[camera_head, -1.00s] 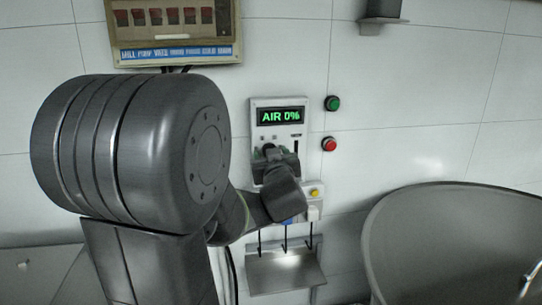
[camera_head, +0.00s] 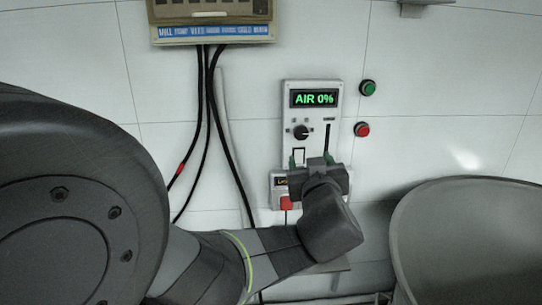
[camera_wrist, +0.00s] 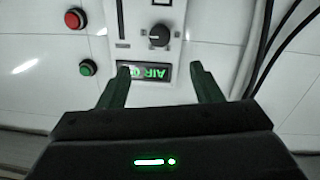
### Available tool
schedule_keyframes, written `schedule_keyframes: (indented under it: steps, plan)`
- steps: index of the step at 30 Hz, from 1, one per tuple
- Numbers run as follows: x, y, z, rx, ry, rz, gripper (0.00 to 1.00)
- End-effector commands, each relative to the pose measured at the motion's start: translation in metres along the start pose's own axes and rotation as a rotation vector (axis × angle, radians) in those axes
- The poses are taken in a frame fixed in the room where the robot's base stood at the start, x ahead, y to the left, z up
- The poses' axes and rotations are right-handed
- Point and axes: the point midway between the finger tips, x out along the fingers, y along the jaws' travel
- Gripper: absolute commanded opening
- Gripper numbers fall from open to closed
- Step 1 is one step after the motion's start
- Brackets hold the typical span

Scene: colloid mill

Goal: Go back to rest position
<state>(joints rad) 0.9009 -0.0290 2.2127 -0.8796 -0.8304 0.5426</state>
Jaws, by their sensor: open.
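My gripper (camera_head: 312,160) is in front of the lower part of the white control panel (camera_head: 287,103) on the wall. There the panel (camera_wrist: 188,12) appears upside down beyond the fingertips, with the display (camera_wrist: 145,72) partly behind the left finger and the knob (camera_wrist: 159,36) in clear view.
A green button (camera_head: 368,88) and a red button (camera_head: 362,129) sit right of the panel. A large metal bowl (camera_head: 470,235) stands at lower right. Black cables (camera_head: 210,120) hang below a breaker box (camera_head: 212,30). A red switch (camera_head: 286,203) is just below my gripper.

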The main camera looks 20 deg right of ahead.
Motion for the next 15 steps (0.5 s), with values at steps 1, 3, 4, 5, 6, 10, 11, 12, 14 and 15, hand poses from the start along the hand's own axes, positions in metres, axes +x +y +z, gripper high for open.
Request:
schedule_keyframes:
  steps: [1,3,4,5,6,10,11,12,14,15]
  plan:
    - [0.0,0.0,0.0,0.0,0.0,0.0,0.59]
    - [0.0,0.0,0.0,0.0,0.0,0.0,0.59]
    - [0.0,0.0,0.0,0.0,0.0,0.0,0.59]
    - [0.0,0.0,0.0,0.0,0.0,0.0,0.59]
    - [0.0,0.0,0.0,0.0,0.0,0.0,0.59]
    - [0.004,0.0,0.0,0.0,0.002,0.0,0.59]
    - [0.006,0.0,-0.001,0.0,0.002,0.0,0.59]
    - [0.009,0.0,0.0,-0.001,0.002,-0.001,0.59]
    - [0.016,0.0,0.0,0.0,0.001,-0.002,0.59]
    - [0.021,0.0,0.0,0.001,0.001,-0.003,0.59]
